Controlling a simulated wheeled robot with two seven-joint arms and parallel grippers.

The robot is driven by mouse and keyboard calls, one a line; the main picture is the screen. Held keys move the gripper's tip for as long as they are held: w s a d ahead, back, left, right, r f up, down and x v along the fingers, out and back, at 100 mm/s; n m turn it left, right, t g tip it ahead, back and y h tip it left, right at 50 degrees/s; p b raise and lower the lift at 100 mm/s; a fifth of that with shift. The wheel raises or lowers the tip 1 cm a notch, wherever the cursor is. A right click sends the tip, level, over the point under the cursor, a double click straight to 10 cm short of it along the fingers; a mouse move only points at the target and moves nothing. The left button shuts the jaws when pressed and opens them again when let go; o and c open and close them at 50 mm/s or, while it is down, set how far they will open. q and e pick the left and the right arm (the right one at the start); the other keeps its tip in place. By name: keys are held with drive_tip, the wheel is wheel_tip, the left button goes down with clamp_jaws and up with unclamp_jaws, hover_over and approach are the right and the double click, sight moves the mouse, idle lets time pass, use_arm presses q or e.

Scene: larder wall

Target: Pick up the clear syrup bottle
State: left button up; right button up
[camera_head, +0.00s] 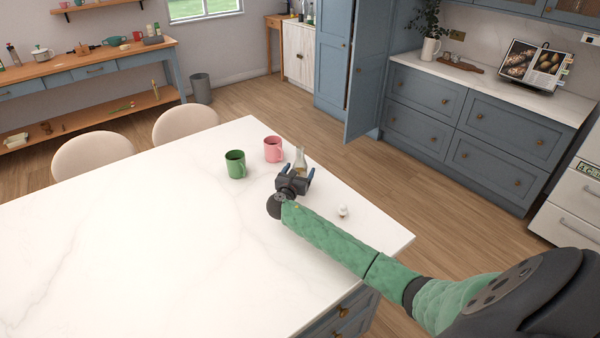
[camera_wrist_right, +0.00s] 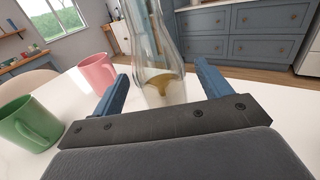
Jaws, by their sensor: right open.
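The clear syrup bottle (camera_head: 300,158) stands upright on the white island near its far right edge, partly hidden behind my right gripper (camera_head: 297,172) in the head view. In the right wrist view the bottle (camera_wrist_right: 152,45) is clear glass with a little amber syrup at the bottom. My right gripper (camera_wrist_right: 160,82) is open, with its blue fingers to either side of the bottle's lower part. I cannot tell whether either finger touches it. My left gripper is not in view.
A green mug (camera_head: 235,164) and a pink mug (camera_head: 273,149) stand to the left of the bottle. A small white object (camera_head: 343,211) lies near the island's right edge. The left of the white island top (camera_head: 130,240) is clear. Two beige chairs (camera_head: 92,153) stand beyond it.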

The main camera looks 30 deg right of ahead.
drive_tip(key=shift+p+x, duration=0.45)
drive_tip(key=shift+x, duration=0.65)
drive_tip(key=shift+w+d, duration=0.2)
drive_tip(key=shift+d, duration=0.1)
drive_tip(key=c, duration=1.4)
